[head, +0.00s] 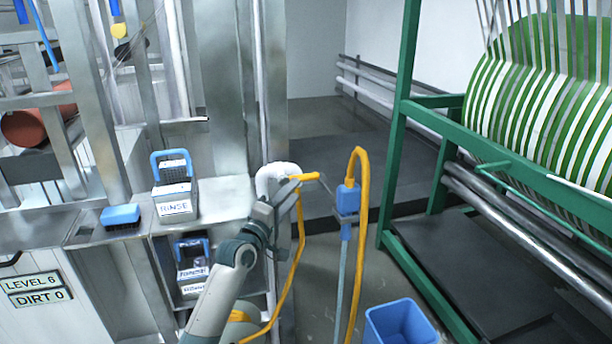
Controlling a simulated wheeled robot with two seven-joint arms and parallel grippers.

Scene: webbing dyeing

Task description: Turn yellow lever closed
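The yellow lever (305,177) sticks out to the right from the end of a white curved pipe (272,173), roughly level. My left gripper (292,187) reaches up from below at the lever's left end, by the pipe mouth. Its fingers are small and partly hidden against the pipe and lever, so I cannot tell whether they are open, shut or touching the lever. My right gripper is out of view.
A yellow hose (359,230) with a blue fitting (347,198) hangs just right of the lever. A blue bin (398,322) stands below. A metal shelf (225,198) holds a blue-handled RINSE box (175,200) and a blue brush (121,215). A green frame (395,130) stands right.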

